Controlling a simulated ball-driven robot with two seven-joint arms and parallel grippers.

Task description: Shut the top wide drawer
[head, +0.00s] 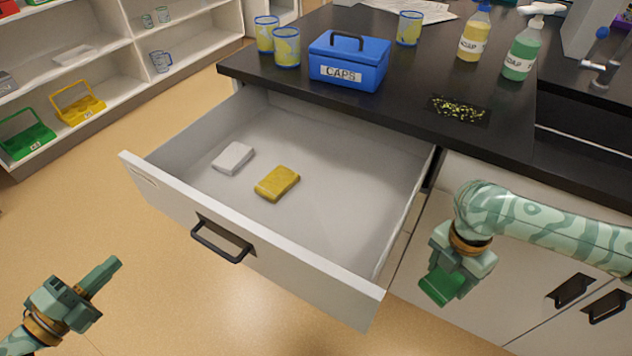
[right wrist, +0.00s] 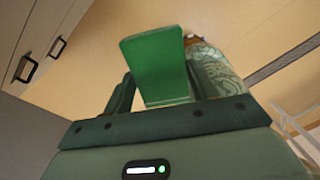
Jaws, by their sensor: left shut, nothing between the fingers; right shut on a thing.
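The top wide drawer (head: 335,235) stands pulled far out of the dark-topped counter in the head view. Its white front has a black handle (head: 222,240). A white block (head: 233,158) and a yellow sponge-like block (head: 277,183) lie inside it. My left gripper (head: 112,268) is shut and empty, in front of and to the left of the drawer front, apart from it. My right gripper (head: 440,288) is right of the drawer, pointing down, shut on a flat green piece (right wrist: 155,62). The fingertips are partly hidden by that piece.
The black countertop (head: 400,105) holds a blue CAPS box (head: 348,62), patterned cups (head: 287,48), two soap bottles (head: 522,50) and a patch of yellow bits (head: 458,110). Cupboards with black handles (head: 570,291) are at right. Shelves (head: 110,60) stand at left. The floor before the drawer is clear.

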